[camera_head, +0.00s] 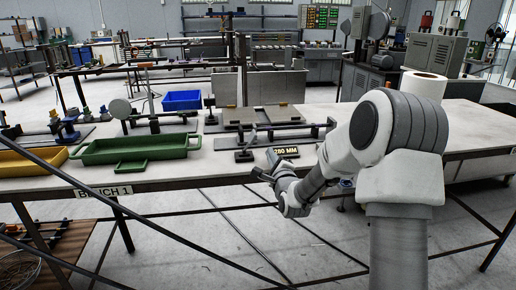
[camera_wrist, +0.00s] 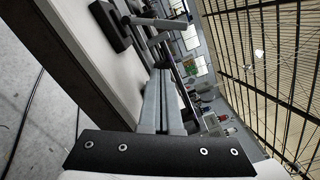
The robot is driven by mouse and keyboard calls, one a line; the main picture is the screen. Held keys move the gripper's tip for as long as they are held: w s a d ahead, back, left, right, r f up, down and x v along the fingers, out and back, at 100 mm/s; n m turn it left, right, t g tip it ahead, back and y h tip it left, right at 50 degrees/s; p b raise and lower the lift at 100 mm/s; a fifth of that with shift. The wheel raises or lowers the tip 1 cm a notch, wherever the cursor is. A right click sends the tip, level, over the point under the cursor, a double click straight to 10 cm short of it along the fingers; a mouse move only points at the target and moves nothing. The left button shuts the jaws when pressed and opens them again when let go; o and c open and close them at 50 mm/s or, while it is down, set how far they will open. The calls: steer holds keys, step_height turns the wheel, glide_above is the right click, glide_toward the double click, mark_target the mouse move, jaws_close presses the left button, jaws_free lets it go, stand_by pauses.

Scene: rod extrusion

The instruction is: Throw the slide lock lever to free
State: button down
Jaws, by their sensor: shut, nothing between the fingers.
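My gripper (camera_head: 264,168) is at the front edge of the bench, just below the 780 MM sign (camera_head: 284,151). In the wrist view its two grey fingers (camera_wrist: 161,75) lie together with nothing between them. A small dark block (camera_head: 244,156) with a thin lever-like arm (camera_head: 250,141) stands on the bench just left of my gripper. In the wrist view a dark block (camera_wrist: 110,26) and a grey arm (camera_wrist: 155,22) on a rail show ahead of the fingertips, apart from them. I cannot tell for sure which part is the slide lock lever, nor its setting.
A green tray (camera_head: 133,161) lies left on the bench, with a yellow tray (camera_head: 33,160) beyond it. A long dark rail (camera_head: 292,129) and flat plates (camera_head: 262,115) lie behind the block. A blue bin (camera_head: 182,100) and a white roll (camera_head: 424,86) stand farther back.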

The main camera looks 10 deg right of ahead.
mark_target(249, 142)
steer(key=shift+w+a+r, duration=0.3)
steer(key=shift+w+a, duration=0.3)
steer(key=shift+w+a+r, duration=0.3)
steer(key=shift+w+a, duration=0.25)
steer(key=shift+w, duration=0.05)
steer(key=shift+w+a+r, duration=0.15)
steer(key=shift+a+r, duration=0.3)
steer(key=shift+a, duration=0.2)
steer(key=shift+b, duration=0.35)
